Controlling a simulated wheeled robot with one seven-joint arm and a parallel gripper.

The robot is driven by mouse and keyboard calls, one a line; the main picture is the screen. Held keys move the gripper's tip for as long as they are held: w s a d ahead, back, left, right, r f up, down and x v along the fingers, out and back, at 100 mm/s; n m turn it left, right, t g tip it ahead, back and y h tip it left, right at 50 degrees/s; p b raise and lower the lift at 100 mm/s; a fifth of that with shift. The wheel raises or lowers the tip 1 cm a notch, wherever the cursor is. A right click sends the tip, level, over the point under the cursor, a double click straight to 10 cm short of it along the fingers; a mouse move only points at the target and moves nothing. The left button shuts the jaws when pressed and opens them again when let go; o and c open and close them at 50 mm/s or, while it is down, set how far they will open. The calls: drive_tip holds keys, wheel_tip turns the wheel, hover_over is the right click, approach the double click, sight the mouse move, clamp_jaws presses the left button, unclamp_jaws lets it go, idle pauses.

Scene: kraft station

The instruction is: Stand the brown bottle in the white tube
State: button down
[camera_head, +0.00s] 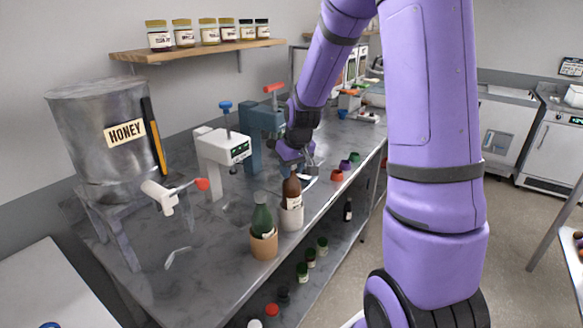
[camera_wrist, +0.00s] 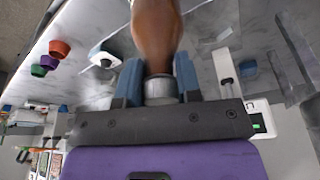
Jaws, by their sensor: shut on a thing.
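The brown bottle (camera_head: 291,190) stands upright with its lower part inside the white tube (camera_head: 291,218) on the metal counter, in the head view. My gripper (camera_head: 292,168) is at the bottle's top, above the tube. In the wrist view the brown bottle (camera_wrist: 156,30) extends away from the jaws, and my gripper (camera_wrist: 157,85) is shut on its neck, with a blue finger on each side of the pale cap. The tube is hidden in the wrist view. Whether the bottle rests on the tube's bottom cannot be told.
A green bottle (camera_head: 262,215) stands in a tan tube (camera_head: 264,243) close to the left of the white tube. A white press (camera_head: 221,150) and a honey tank (camera_head: 106,135) stand further left. Red, purple and green cups (camera_head: 337,175) lie behind, near the counter's right edge.

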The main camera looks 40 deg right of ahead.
drive_tip(key=shift+f, duration=0.95)
drive_tip(key=shift+c, duration=0.8)
unclamp_jaws()
drive_tip(key=shift+r, duration=1.55)
drive_tip(key=shift+r, duration=2.95)
